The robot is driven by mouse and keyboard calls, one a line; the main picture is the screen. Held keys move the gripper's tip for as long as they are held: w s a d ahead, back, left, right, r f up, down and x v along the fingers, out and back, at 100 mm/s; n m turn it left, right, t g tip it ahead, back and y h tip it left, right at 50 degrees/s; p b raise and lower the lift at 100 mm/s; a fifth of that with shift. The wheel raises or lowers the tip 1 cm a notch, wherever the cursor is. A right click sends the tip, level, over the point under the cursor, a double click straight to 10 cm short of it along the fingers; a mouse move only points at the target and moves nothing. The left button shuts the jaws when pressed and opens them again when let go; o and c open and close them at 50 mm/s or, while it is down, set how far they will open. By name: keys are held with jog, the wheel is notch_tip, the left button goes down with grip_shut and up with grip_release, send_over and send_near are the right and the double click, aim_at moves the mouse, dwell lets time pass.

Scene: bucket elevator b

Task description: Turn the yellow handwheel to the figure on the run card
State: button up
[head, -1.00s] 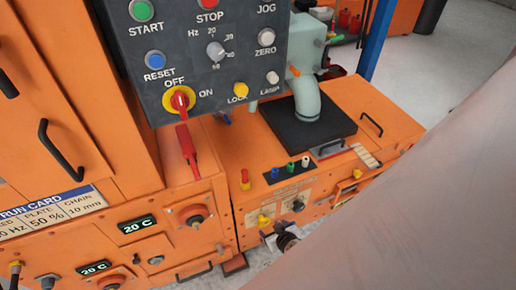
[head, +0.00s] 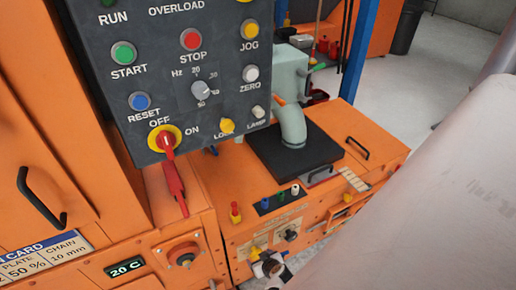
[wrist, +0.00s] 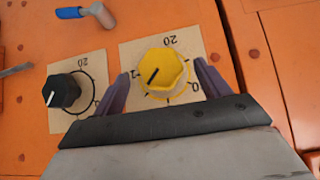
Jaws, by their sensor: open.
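The yellow handwheel (wrist: 170,66) is a faceted knob on a beige dial plate in the wrist view, where the plate's figures appear upside down, 20 and 0 among them. Its dark pointer line points to the lower left. My gripper (wrist: 163,74) is open, with one purple finger on each side of the handwheel and small gaps showing.
A black knob (wrist: 62,92) on its own plate sits left of the handwheel in the wrist view. A blue-tipped lever (wrist: 85,13) is above it. The grey control panel (head: 185,65) hangs at the upper left in the head view, with a red key (head: 172,180) below its switch.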

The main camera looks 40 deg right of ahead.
jog(key=shift+x, duration=1.3)
jog(key=c, duration=1)
jog(key=shift+o, duration=0.2)
jog(key=shift+d+f+b, duration=0.1)
jog(key=shift+b, duration=0.45)
jog(key=shift+s+d+f+m+t+y+b, duration=0.1)
jog(key=shift+m+t+y+b, duration=0.55)
jog(key=shift+y+b, duration=1.15)
jog(key=shift+w+d+m+t+y+b, duration=0.1)
jog(key=shift+m+t+y+b, duration=0.55)
jog(key=shift+b, duration=1.95)
jog(key=shift+s+d+f+m+t+y+b, duration=0.1)
jog(key=shift+m+t+y+b, duration=0.1)
jog(key=shift+m+y+b, duration=1.6)
jog(key=shift+r+n+h+b, duration=0.1)
jog(key=shift+n+h+b, duration=0.15)
jog(key=shift+n+b, duration=0.3)
